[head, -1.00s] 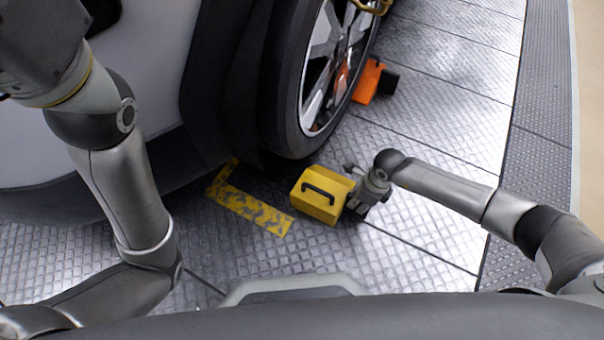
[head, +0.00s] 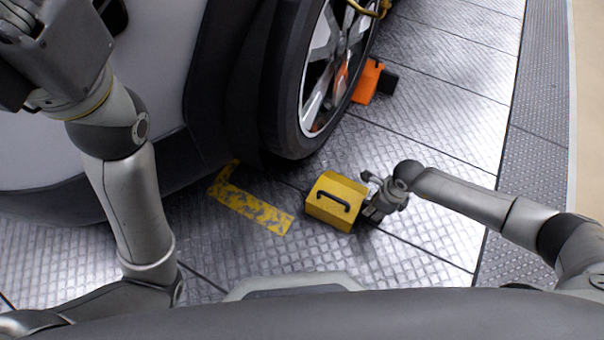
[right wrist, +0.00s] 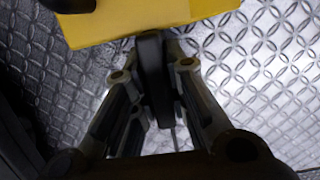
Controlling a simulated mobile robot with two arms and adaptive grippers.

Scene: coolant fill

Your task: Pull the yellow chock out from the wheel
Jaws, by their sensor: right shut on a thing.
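My right gripper (head: 372,195) is at the chock's right side. In the right wrist view my fingers (right wrist: 152,65) are closed around a dark upright part that meets the edge of the yellow chock (right wrist: 150,20). Whether the chock touches the floor is hard to tell. My left arm rises at the left; its fingers do not show.
An orange chock (head: 368,82) with a black end stands at the wheel's far side. A worn yellow floor marking (head: 250,208) lies left of the yellow chock. The vehicle's pale body (head: 60,150) fills the upper left. The floor to the right and near side is clear.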

